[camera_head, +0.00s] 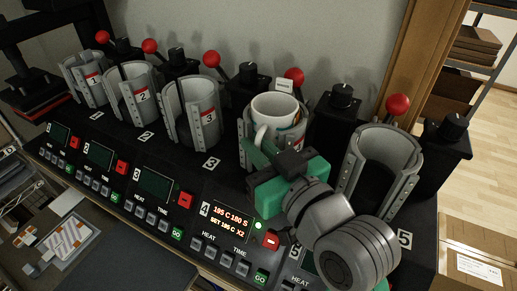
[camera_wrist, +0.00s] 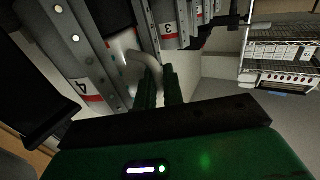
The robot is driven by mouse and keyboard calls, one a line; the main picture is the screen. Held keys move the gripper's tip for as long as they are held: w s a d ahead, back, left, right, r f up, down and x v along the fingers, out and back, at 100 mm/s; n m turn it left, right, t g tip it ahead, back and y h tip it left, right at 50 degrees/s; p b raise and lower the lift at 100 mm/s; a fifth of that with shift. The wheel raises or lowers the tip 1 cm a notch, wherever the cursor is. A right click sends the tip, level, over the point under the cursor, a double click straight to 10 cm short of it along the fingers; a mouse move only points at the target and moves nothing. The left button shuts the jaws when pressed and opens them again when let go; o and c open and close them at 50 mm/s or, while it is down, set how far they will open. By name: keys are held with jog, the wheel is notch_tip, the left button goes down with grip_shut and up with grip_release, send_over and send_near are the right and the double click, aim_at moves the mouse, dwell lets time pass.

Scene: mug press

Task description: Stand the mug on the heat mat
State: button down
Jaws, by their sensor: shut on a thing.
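The white mug (camera_head: 273,108) stands in the grey curved clamp of press station 4 (camera_head: 262,155). Its rim and upper part show above the clamp, with some coloured print at its right side. Its handle (camera_head: 261,134) points toward my gripper (camera_head: 258,152). My gripper is shut on the handle in front of station 4. In the wrist view the green fingers (camera_wrist: 160,88) meet at the curved white handle (camera_wrist: 145,62). The lower mug is hidden by the clamp and my gripper. I cannot make out a heat mat in either view.
Empty clamps 1 (camera_head: 88,80), 2 (camera_head: 133,95), 3 (camera_head: 190,112) and 5 (camera_head: 383,165) stand in the same row, with red-knobbed levers behind. Station 4's display (camera_head: 230,217) is lit, reading about 185 C 180 S. A cluttered lower surface (camera_head: 60,240) lies at front left.

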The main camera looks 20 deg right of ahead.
jog(key=c, duration=1.5)
grip_release()
jog(key=shift+f, duration=0.1)
jog(key=s+b, duration=0.1)
jog(key=s, duration=0.1)
jog(key=s+b, duration=0.1)
jog(key=s, duration=0.2)
jog(key=s+d, duration=0.1)
jog(key=s, duration=0.1)
jog(key=shift+s+r+b, duration=0.25)
jog(key=shift+s+b, duration=0.15)
jog(key=s+a+r+t+h, duration=0.1)
jog(key=a+r+t, duration=0.1)
jog(key=a+r, duration=0.2)
jog(key=a+r+m+t+h, duration=0.1)
jog(key=a+r+t, duration=0.1)
jog(key=a+r, duration=0.3)
jog(key=s+a+r+t, duration=0.1)
jog(key=a+r+t, duration=0.2)
jog(key=a+r, duration=0.2)
jog(key=shift+s+a+r+m+h, duration=0.1)
jog(key=shift+s+a+m+h, duration=0.1)
jog(key=shift+a, duration=0.35)
jog(key=shift+s+a+r+m+h, duration=0.1)
jog(key=shift+a+m+h, duration=0.1)
jog(key=shift+a, duration=0.3)
jog(key=shift+c, duration=1.3)
